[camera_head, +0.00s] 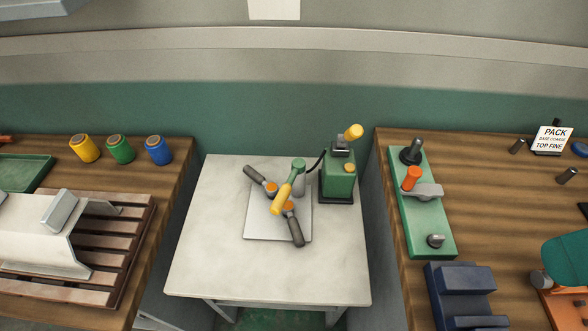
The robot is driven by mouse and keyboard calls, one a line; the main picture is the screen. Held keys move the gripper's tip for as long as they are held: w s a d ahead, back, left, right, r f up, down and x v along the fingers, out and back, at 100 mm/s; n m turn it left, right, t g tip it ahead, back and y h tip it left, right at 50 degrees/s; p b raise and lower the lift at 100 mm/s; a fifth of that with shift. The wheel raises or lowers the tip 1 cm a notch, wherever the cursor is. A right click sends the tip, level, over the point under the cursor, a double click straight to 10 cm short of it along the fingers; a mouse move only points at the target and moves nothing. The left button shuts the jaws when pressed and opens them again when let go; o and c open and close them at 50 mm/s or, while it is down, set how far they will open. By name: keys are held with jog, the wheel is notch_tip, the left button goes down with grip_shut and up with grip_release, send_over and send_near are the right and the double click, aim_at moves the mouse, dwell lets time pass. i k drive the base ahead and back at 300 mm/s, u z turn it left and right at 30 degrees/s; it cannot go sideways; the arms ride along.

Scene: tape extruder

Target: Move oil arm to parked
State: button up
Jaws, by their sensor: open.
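On the white table (200,235) in the middle stands a green oil unit (338,186) with a yellow knob (353,132) on top. Two dark-handled pieces with orange ends, one upper left (256,176) and one lower right (294,230), lie by the bar. Whether the bar touches them is unclear. My gripper is not in view.
The right bench holds a green panel (420,210) with levers and a dark blue block (462,295). The white table's front is clear.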

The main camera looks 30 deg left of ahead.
aim_at(299, 164)
jog(key=z, duration=0.05)
jog(key=k, duration=1)
jog(key=u, duration=0.75)
jog(key=i, duration=0.6)
jog(key=u, duration=0.2)
